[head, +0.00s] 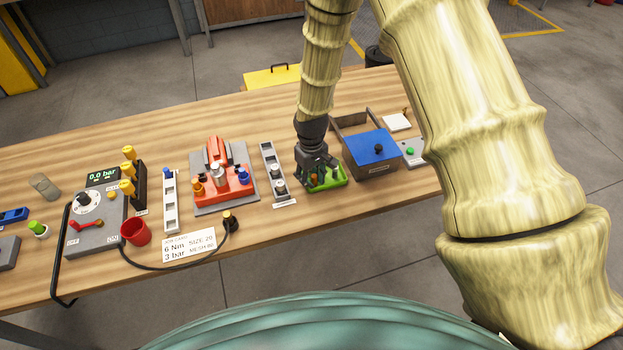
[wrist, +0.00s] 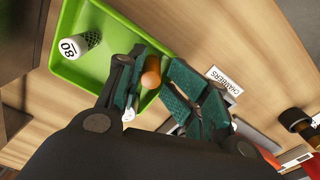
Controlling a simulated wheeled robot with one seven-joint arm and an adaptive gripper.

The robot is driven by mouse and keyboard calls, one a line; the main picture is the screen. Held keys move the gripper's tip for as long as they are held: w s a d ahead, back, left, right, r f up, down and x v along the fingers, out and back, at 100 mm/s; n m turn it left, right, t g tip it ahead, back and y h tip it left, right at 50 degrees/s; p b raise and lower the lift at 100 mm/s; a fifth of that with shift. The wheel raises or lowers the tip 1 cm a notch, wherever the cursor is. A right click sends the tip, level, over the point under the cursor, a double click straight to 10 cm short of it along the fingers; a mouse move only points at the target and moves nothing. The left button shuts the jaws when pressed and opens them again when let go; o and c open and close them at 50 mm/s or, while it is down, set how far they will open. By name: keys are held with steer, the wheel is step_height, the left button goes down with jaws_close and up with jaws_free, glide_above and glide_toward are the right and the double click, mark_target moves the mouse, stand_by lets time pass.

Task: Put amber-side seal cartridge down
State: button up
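My gripper (head: 316,172) points down over the small green tray (head: 341,183). The tray also shows in the wrist view (wrist: 100,20). An orange-capped piece (wrist: 152,72), which looks like the amber-side seal cartridge, is between my fingertips (wrist: 156,66), near tray level. It is close to both fingers; whether they press on it is unclear, and its body is mostly hidden. A small orange patch also shows by the fingers in the head view.
A blue-lidded box (head: 371,147) stands right of the tray. A grey rack with round pieces (head: 271,164) is at its left, then a red fixture on a grey plate (head: 221,183). A control box with a dial (head: 92,225) stands far left. The table front is mostly clear.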

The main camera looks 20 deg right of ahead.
steer(key=shift+r+b, duration=0.4)
steer(key=shift+b, duration=0.05)
step_height(320, 180, up, 11)
steer(key=b, duration=0.4)
steer(key=shift+r, duration=0.2)
steer(key=shift+f, duration=0.1)
